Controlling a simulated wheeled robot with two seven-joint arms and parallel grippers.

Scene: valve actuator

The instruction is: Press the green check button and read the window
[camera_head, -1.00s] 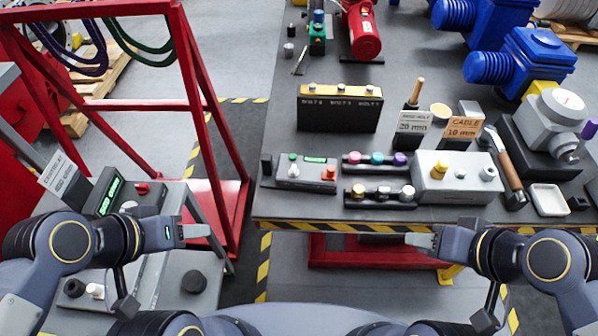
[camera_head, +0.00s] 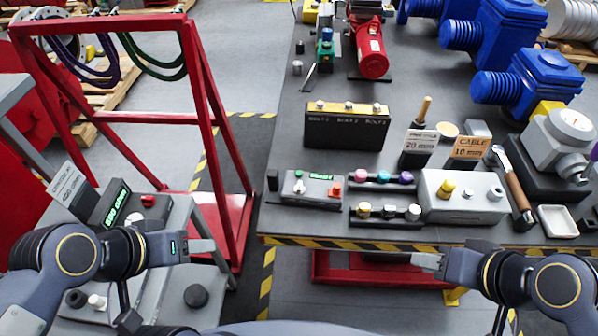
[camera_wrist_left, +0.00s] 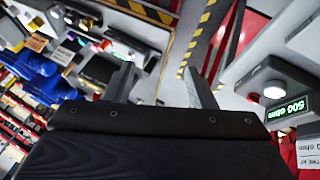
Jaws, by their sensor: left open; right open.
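A small grey box (camera_head: 312,196) sits near the table's front left edge. On its top are a small green button (camera_head: 298,174), a lit green window (camera_head: 321,177) whose text is too small to read, and a red button (camera_head: 335,190). My left gripper (camera_head: 212,248) is open and empty, left of the table and apart from the box. Its two spread fingers show in the left wrist view (camera_wrist_left: 160,88). My right gripper (camera_head: 414,262) is open and empty, just in front of the table's front edge, to the right of the box.
A grey console (camera_head: 105,212) with a green display reading 500 ohm stands at left, beside a red frame (camera_head: 215,115).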

